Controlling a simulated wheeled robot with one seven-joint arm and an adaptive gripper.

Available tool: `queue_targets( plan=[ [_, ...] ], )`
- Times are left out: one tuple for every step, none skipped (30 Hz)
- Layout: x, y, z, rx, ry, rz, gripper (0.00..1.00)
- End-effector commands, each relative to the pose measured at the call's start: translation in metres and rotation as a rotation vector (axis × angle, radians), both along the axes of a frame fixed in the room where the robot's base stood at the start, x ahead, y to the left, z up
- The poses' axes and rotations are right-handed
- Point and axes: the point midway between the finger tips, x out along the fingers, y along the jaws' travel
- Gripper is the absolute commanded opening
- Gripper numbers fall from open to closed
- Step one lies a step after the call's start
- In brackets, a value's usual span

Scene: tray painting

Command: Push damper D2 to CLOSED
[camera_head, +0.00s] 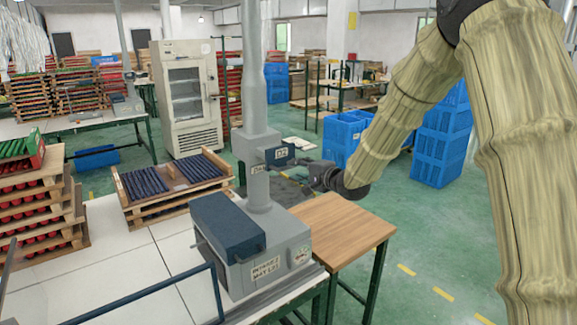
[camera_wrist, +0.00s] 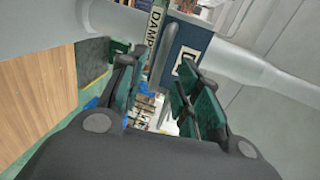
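The damper D2 plate (camera_head: 279,155) is a dark blue plate with a white label on the side of a grey vertical duct (camera_head: 256,105). In the wrist view the blue plate (camera_wrist: 184,42) shows beside a "DAMP" label (camera_wrist: 154,27), partly cut off. A grey bar (camera_wrist: 160,52), seemingly the damper's lever, stands in front of the plate. My gripper (camera_head: 308,173) is just right of the plate. In the wrist view my gripper (camera_wrist: 156,80) has its dark green fingers apart, with the bar seen between them; contact cannot be told. The lever's setting is unclear.
The duct rises from a grey machine (camera_head: 272,256) with a blue cover on a white table (camera_head: 115,285). A wooden side table (camera_head: 340,228) stands below my gripper. Trays of dark rods (camera_head: 175,180) lie left. Blue crates (camera_head: 440,145) stand behind my arm.

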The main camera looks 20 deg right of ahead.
Motion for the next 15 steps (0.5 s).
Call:
queue_targets(
  plan=[
    [0.006,0.003,0.0,-0.002,0.001,0.001,0.33],
    [0.01,0.004,-0.001,-0.002,0.0,0.001,0.33],
    [0.015,0.006,-0.002,-0.001,0.002,0.001,0.33],
    [0.018,0.007,-0.003,-0.002,0.001,0.001,0.33],
    [0.022,0.009,-0.004,-0.003,0.001,0.003,0.33],
    [0.026,0.01,-0.005,-0.003,0.0,0.003,0.33],
    [0.029,0.011,-0.006,-0.002,0.001,0.001,0.33],
    [0.032,0.012,-0.006,-0.001,0.002,0.001,0.33],
    [0.036,0.013,-0.006,-0.001,0.001,0.0,0.33],
    [0.038,0.014,-0.007,-0.001,0.001,0.0,0.33],
    [0.04,0.015,-0.008,-0.002,0.002,0.0,0.33],
    [0.042,0.016,-0.009,-0.002,0.002,0.0,0.33],
    [0.044,0.016,-0.009,-0.002,0.002,0.0,0.33],
    [0.045,0.016,-0.01,-0.001,0.001,0.0,0.33],
    [0.047,0.017,-0.01,-0.001,0.001,0.0,0.33]
  ],
)
